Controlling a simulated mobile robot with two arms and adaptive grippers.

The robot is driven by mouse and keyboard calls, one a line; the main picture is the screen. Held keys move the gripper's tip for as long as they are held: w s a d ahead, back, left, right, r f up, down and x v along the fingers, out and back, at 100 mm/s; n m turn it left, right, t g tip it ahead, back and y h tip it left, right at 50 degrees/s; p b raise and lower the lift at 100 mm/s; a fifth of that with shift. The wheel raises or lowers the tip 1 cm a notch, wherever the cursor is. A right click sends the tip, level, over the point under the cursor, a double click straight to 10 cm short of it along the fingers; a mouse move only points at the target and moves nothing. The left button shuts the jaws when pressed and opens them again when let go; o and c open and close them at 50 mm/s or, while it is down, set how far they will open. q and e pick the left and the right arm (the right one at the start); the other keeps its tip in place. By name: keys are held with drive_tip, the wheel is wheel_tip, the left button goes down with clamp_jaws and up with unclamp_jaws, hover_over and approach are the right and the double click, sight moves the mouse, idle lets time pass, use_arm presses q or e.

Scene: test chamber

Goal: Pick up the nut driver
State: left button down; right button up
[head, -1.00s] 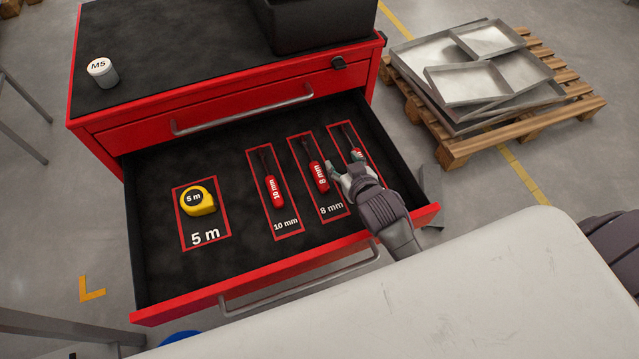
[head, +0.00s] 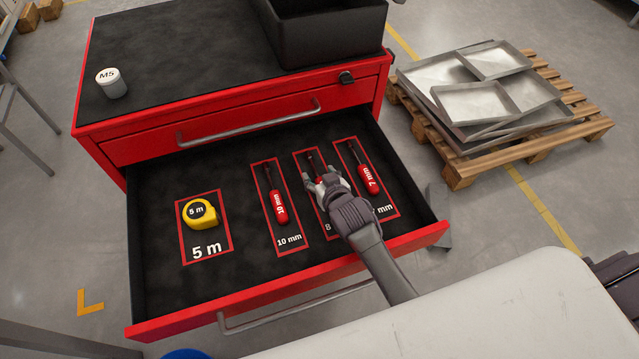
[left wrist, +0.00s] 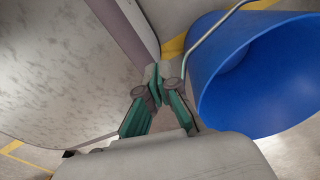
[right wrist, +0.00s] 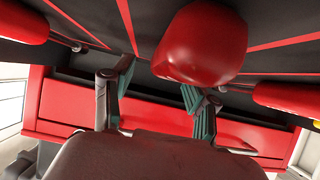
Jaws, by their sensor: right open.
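Three red-handled nut drivers lie in the open drawer: the 10 mm one (head: 279,203), the 8 mm one (head: 311,160) and the 7 mm one (head: 367,176). My right gripper (head: 322,182) is over the 8 mm driver and hides most of its handle and label. In the right wrist view, my right gripper (right wrist: 158,80) is open, and a red handle (right wrist: 203,42) shows between and beyond its fingers. I cannot tell whether they touch it. My left gripper (left wrist: 160,84) is shut and empty, away from the drawer, near a blue bin (left wrist: 250,75).
A yellow tape measure (head: 200,212) lies in the drawer's left part. The red cabinet's top (head: 190,60) holds an M5 container (head: 111,84) and a black bin (head: 330,35). A pallet (head: 575,130) with metal trays stands at right. The drawer's front wall (head: 290,280) is a raised edge.

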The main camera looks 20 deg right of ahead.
drive_tip(key=c, duration=0.4)
clamp_jaws()
